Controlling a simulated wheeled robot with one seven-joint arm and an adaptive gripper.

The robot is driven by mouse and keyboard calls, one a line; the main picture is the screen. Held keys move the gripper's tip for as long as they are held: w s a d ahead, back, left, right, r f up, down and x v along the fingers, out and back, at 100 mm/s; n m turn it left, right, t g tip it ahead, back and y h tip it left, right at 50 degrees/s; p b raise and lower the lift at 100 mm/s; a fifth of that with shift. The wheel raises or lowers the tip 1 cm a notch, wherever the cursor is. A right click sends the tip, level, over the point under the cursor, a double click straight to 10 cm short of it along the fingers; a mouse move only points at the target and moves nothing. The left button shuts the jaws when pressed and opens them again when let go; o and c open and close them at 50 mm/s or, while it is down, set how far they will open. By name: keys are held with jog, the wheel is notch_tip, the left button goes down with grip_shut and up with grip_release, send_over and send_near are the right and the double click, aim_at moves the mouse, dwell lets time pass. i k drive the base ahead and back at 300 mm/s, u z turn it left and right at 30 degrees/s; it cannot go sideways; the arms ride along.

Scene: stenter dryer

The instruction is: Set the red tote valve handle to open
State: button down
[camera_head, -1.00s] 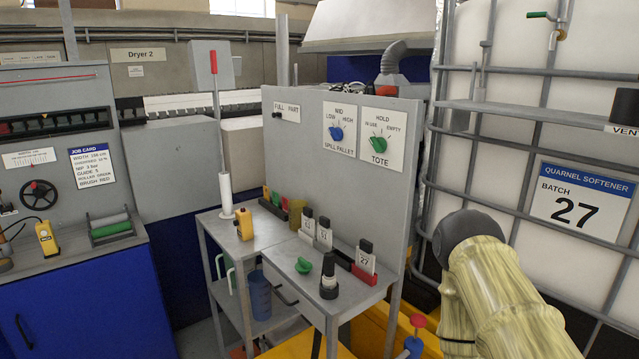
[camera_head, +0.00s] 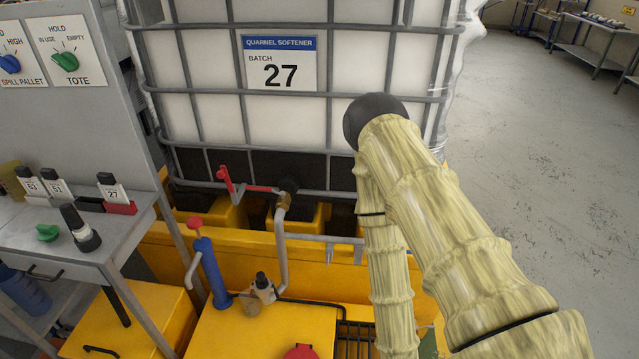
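The tote is the white caged tank with the blue and white "Quarnel Softener Batch 27" label (camera_head: 280,63). Low on its front is the outlet valve (camera_head: 287,192), with a dark body and a brass-coloured part joined to a grey downpipe. The red tote valve handle (camera_head: 262,189) reaches left from the valve, roughly level across the tote's front. A red upright piece (camera_head: 226,179) stands at its left end; I cannot tell if they are one part. My sleeved arm is right of the valve, apart from it in the picture. My gripper is out of view.
A yellow spill pallet (camera_head: 320,262) lies under the tote. In front are a blue pump with a red knob (camera_head: 208,272), a small bottle (camera_head: 263,286) and a grating (camera_head: 355,338). A grey bench (camera_head: 130,225) stands left. Open floor (camera_head: 540,150) lies right.

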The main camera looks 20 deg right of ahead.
aim_at(282, 194)
jog(key=u, duration=0.4)
jog(key=k, duration=0.6)
jog(key=u, duration=1)
jog(key=i, duration=0.85)
jog(key=z, duration=0.5)
jog(key=i, duration=0.8)
jog(key=z, duration=0.75)
